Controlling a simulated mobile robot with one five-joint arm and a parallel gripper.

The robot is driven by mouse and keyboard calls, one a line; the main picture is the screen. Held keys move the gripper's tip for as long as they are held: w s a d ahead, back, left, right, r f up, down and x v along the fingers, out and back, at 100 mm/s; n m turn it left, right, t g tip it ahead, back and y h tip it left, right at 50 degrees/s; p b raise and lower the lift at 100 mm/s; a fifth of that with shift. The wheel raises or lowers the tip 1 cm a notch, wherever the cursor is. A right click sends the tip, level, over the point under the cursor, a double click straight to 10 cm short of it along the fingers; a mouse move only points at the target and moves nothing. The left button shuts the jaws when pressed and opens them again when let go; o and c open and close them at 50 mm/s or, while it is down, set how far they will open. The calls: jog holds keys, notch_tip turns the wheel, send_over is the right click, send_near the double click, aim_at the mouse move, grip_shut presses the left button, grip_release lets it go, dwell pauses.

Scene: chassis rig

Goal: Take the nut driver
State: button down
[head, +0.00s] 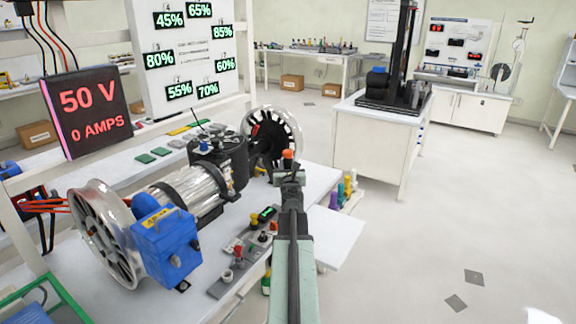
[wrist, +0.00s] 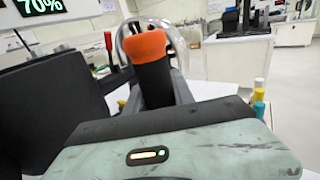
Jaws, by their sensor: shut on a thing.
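My gripper (head: 288,174) is raised over the right end of the white bench and is shut on the nut driver. The nut driver's orange top (head: 288,155) stands up above the jaws in the head view. In the wrist view the nut driver (wrist: 152,80) shows as a black handle with an orange band, upright between my gripper's grey jaws (wrist: 165,92). Its lower part is hidden behind my gripper's body.
The chassis rig has a blue box (head: 165,245), a silver motor (head: 185,192) and wheels on the bench, left of my arm. Several coloured handles (head: 347,187) stand at the bench's right edge.

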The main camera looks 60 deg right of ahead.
notch_tip(320, 180, up, 7)
jog(key=p, duration=0.6)
jog(key=shift+f, duration=0.15)
